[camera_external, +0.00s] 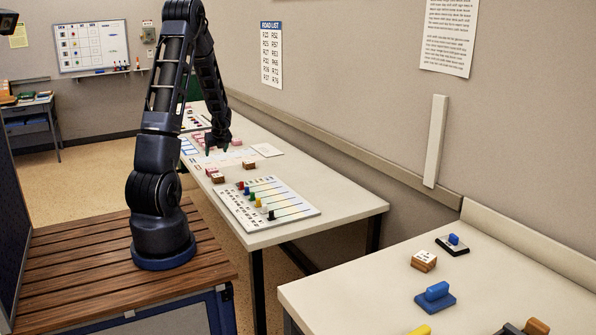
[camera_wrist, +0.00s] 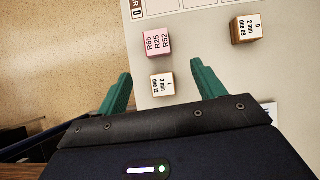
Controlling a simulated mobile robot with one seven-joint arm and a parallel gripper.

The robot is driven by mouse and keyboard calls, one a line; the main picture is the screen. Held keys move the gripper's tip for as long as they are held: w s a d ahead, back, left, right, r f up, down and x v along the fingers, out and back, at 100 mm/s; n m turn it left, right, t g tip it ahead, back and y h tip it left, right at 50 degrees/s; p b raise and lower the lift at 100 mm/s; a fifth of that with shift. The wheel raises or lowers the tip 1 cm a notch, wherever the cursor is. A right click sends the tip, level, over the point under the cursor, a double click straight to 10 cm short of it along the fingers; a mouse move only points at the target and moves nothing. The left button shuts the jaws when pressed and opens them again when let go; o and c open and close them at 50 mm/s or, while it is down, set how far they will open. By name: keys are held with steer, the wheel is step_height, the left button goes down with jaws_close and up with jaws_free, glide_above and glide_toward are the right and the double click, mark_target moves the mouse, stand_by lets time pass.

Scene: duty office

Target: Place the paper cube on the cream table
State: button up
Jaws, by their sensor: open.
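Several small cubes with white paper labels could be the paper cube; I cannot tell which one is meant. In the wrist view, a small wooden cube with a white label (camera_wrist: 162,85) lies between my gripper's (camera_wrist: 161,72) green fingertips, apart from both. A pink cube (camera_wrist: 158,41) lies just beyond it, and another white-labelled wooden cube (camera_wrist: 246,29) is at upper right. In the external view, my gripper (camera_external: 217,150) is open and empty above the long cream table (camera_external: 345,205). A labelled wooden block (camera_external: 424,261) sits on the nearer cream table (camera_external: 330,297).
A white board with coloured sliders (camera_external: 290,211) covers the long table's near part. The nearer table also holds a blue-handled stamp (camera_external: 435,297), a black-based blue item (camera_external: 453,245) and a yellow item (camera_external: 420,330). A wall rail runs along the back. The nearer table's left part is clear.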

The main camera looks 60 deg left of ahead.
steer(key=w+d+r+n+t, duration=0.15)
steer(key=d+r+n, duration=0.35)
steer(key=d+r, duration=0.6)
steer(key=w+d+r+n+t, duration=0.15)
steer(key=d+r+n, duration=0.25)
steer(key=d+r, duration=0.7)
steer(key=s+d+r+n+h, duration=0.1)
steer(key=s+d, duration=0.3)
steer(key=d, duration=0.6)
steer(key=s+d+r+n+t+h, duration=0.1)
steer(key=s+d+r+n+h, duration=0.1)
steer(key=d, duration=0.9)
steer(key=s+d+r+n+h, duration=0.2)
steer(key=s+d+n, duration=0.3)
steer(key=s+d, duration=0.3)
steer(key=d+h, duration=0.1)
steer(key=d, duration=0.2)
steer(key=shift+s+t+h, duration=0.15)
steer(key=shift+t+h, duration=0.15)
